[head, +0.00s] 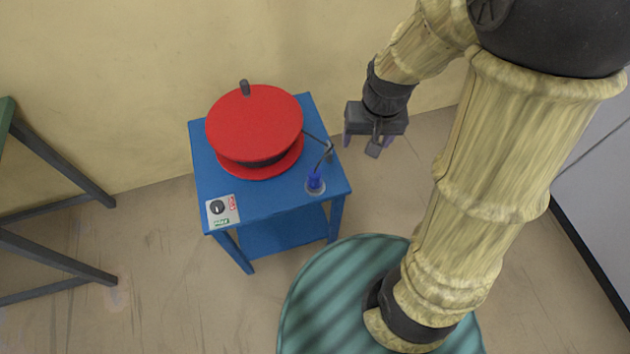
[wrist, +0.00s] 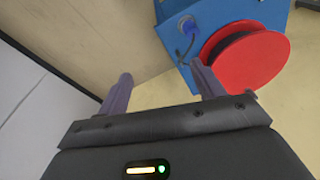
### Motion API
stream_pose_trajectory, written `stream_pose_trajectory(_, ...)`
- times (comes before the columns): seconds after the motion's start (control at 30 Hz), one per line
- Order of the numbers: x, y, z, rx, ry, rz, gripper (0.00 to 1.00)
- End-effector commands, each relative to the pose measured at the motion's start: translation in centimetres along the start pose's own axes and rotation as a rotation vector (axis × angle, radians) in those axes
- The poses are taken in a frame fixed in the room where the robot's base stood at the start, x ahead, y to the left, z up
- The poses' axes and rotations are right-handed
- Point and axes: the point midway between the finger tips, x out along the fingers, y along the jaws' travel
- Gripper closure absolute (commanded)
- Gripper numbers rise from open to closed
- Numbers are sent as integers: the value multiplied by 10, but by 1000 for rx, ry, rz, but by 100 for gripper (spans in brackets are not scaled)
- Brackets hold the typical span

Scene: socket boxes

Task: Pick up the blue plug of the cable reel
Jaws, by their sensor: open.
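The blue plug (head: 315,181) stands upright in a round grey holder at the front right corner of the blue table (head: 270,203). A dark cable runs from it toward the red cable reel (head: 254,122), which sits on the same table. In the wrist view the plug (wrist: 187,25) is at the top, beside the reel (wrist: 245,62). My gripper (head: 369,146) is to the right of the table, apart from the plug. In the wrist view its two fingers (wrist: 160,85) are spread with nothing between them.
A panel (head: 222,211) with a black knob and red and green labels is at the table's front left corner. A grey bracket (head: 329,150) stands near the right edge. A wall is behind. A green-topped stand (head: 60,258) with dark legs is at left.

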Motion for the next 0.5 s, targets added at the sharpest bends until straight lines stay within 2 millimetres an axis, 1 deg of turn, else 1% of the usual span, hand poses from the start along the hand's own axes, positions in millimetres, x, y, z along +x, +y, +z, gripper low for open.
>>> stream_pose_trajectory(0.03,27,-13,-9,-8,-29,-3,32)
stream_pose_trajectory(0.17,73,-45,-33,-9,-87,0,32)
stream_pose_trajectory(0.2,87,-56,-39,-10,-102,4,32)
stream_pose_trajectory(0.3,117,-82,-51,-20,-129,18,32)
stream_pose_trajectory(0.4,136,-100,-58,-30,-143,30,32)
stream_pose_trajectory(0.5,144,-110,-62,-35,-148,35,32)
